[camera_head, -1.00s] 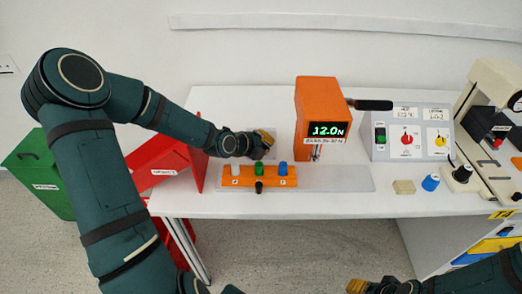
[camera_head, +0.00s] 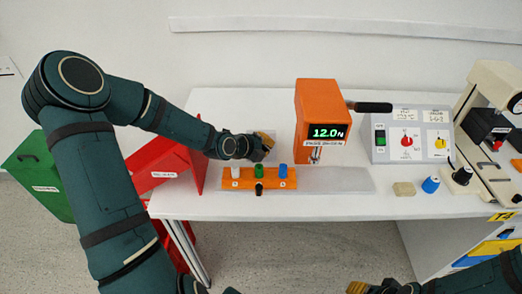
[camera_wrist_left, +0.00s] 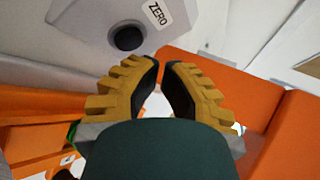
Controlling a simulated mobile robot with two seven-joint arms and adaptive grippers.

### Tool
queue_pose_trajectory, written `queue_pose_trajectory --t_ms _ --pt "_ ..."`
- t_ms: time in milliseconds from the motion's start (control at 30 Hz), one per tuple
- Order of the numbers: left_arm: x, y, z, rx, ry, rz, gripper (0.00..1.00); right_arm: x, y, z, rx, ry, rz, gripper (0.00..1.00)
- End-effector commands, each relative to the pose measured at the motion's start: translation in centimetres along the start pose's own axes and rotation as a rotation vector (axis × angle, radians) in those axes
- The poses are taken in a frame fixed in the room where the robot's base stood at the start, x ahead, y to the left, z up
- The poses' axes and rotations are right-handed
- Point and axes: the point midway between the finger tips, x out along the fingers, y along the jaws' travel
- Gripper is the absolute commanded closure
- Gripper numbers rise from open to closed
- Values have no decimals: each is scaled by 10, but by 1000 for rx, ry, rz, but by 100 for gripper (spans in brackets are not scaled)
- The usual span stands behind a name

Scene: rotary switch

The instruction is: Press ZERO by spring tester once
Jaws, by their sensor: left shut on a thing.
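The spring tester (camera_head: 315,105) is an orange upright housing at the table's back, with a display reading 12.0 N and a black-handled lever. In the left wrist view, a black round button (camera_wrist_left: 127,38) sits on a grey block beside a ZERO label (camera_wrist_left: 158,14). My left gripper (camera_head: 267,141) is left of the tester, its yellow fingers closed together at the tips. In its wrist view the fingertips (camera_wrist_left: 167,54) are close to the button, which shows just beyond them, a little left. No held thing can be made out. My right gripper (camera_head: 368,287) shows only partly at the bottom edge.
An orange strip (camera_head: 237,184) with white, green and blue buttons and a black knob lies in front of my left gripper. A grey control box (camera_head: 412,146) stands right of the tester. A beige block (camera_head: 403,189) and blue knob (camera_head: 430,184) sit on the table (camera_head: 370,208).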

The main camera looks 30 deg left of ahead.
Motion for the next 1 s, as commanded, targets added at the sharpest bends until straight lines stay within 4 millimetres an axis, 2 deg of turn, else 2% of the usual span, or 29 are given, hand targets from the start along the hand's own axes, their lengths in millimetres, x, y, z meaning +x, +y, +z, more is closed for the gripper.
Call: queue_pose_trajectory --t_ms 1000 --pt "7 4 4 0 0 0 100 8 3 1 0 0 0 53"
